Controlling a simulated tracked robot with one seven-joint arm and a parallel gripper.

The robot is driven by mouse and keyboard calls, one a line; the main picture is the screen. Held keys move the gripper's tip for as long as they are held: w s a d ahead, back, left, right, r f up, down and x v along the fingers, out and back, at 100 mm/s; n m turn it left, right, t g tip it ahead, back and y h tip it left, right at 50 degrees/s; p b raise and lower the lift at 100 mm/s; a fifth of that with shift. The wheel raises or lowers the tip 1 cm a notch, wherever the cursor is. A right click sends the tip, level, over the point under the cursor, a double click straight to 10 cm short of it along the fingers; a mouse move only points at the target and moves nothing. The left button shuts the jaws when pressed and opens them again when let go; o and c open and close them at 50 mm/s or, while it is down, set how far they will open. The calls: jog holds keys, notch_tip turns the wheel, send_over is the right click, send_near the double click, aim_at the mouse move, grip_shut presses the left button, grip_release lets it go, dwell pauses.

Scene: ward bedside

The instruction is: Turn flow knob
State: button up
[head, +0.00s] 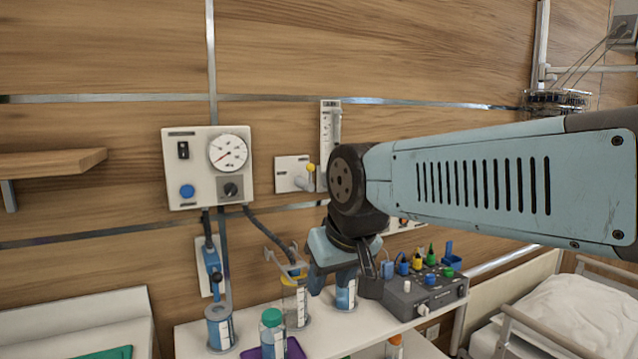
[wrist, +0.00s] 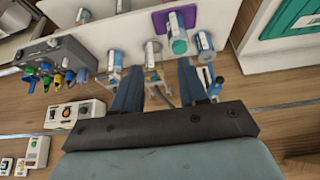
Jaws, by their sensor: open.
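A white wall unit (head: 208,168) in the head view carries a round dial gauge (head: 229,153), a blue button (head: 187,191) and a black knob (head: 231,190). To its right, a clear flow tube (head: 330,135) stands upright on the wall, with a small yellow knob (head: 309,168) to its lower left. I cannot tell which knob is the flow knob. My gripper (head: 340,283) is open, points down below the flow tube, and is apart from both knobs. Its spread fingers also show in the wrist view (wrist: 158,82), with nothing gripped between them. My arm hides part of the wall.
The white shelf (head: 195,335) below holds clear canisters (head: 220,328), a green-capped bottle (head: 272,330) and a grey box (head: 428,290) with coloured plugs. A bed (head: 575,320) stands at the right and a wooden wall shelf (head: 50,163) at the left. Hoses hang below the gauge unit.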

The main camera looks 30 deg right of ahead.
jog(key=shift+w+d, duration=0.2)
jog(key=shift+w, duration=0.1)
jog(key=shift+o, duration=0.8)
jog(key=shift+d, duration=0.1)
jog(key=shift+o, duration=1)
jog(key=w+d+r+t+h, duration=0.1)
jog(key=w+d+t+h, duration=0.1)
jog(key=w+d, duration=0.4)
jog(key=w+d+r+m+t+h, duration=0.1)
jog(key=w+d+r+t+h, duration=0.1)
jog(key=w+d, duration=0.4)
jog(key=shift+d+r+t, duration=0.15)
jog(key=shift+r+t, duration=0.1)
jog(key=shift+t, duration=0.05)
jog(key=w+d+r+n+t+y, duration=0.2)
jog(key=w+d+n+t+y, duration=0.25)
jog(key=w+d+t, duration=0.45)
jog(key=w+g, duration=0.1)
jog(key=w, duration=1.1)
jog(key=shift+w+d+r+n, duration=0.2)
jog(key=shift+d+n, duration=0.1)
jog(key=shift+n, duration=0.15)
